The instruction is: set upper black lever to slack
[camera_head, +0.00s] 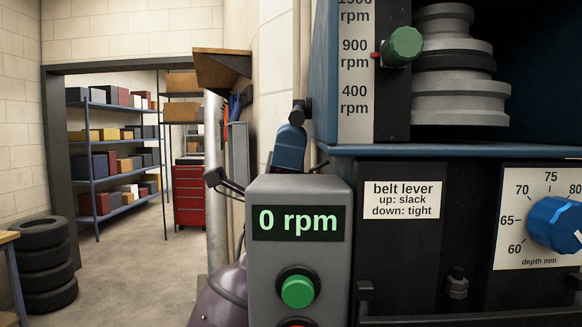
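The belt lever label (401,200) is on the dark front of the machine and reads up: slack, down: tight. A rounded black part (302,111) sits at the machine's left edge, above a blue tapered part (290,148); I cannot tell whether it is the upper black lever. A black handle (216,178) on a thin rod is lower, left of the grey box. My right gripper is not in view.
The grey box (262,274) with a 0 rpm display and green button stands in front. A green knob (403,46) is by the speed scale, and a blue depth knob (555,223) is at right. Open floor (140,270) lies left, with tires (45,265) and shelves (120,178).

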